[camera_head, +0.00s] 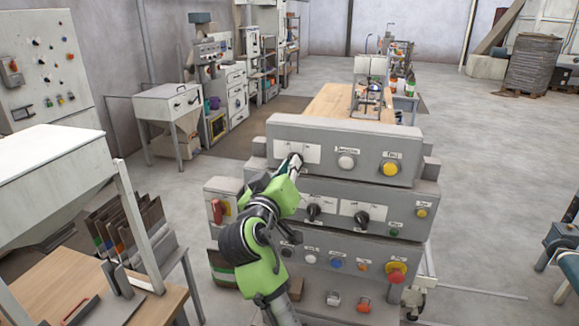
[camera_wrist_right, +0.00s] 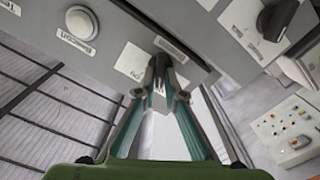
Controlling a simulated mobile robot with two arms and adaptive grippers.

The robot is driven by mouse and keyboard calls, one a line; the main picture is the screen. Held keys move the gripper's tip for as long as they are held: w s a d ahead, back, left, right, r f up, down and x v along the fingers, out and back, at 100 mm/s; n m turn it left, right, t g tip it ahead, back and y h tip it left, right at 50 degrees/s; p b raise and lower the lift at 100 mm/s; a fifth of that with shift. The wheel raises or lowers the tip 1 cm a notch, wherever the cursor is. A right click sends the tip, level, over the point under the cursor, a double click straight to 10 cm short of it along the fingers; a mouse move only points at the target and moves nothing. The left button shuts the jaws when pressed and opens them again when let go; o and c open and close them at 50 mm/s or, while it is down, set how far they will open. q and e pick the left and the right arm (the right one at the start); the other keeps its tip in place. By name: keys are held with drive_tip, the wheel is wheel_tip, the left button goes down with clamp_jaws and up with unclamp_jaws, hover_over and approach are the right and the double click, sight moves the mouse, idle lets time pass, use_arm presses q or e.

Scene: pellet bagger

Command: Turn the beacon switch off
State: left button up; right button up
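The beacon switch is a black knob on a white plate (camera_head: 312,153) at the left end of the top grey panel (camera_head: 258,142). Only a dark bit of the knob shows at my right gripper (camera_head: 294,163) in the head view. In the right wrist view the two fingers of my right gripper (camera_wrist_right: 160,85) converge at the dark knob (camera_wrist_right: 158,63), next to a plate marked ON. They look closed on its sides. The knob's exact angle is hard to read. My left gripper is in neither view.
A white button (camera_head: 346,161) and a yellow button (camera_head: 389,168) sit right of the switch. Black knobs (camera_head: 313,211) are on the panel below, with a red emergency button (camera_head: 396,271) lower down.

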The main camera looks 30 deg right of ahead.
drive_tip(key=shift+o, duration=1.3)
drive_tip(key=shift+d, duration=0.1)
drive_tip(key=shift+w+d+f, duration=0.1)
wheel_tip(320, 180, up, 10)
drive_tip(key=shift+r, duration=0.1)
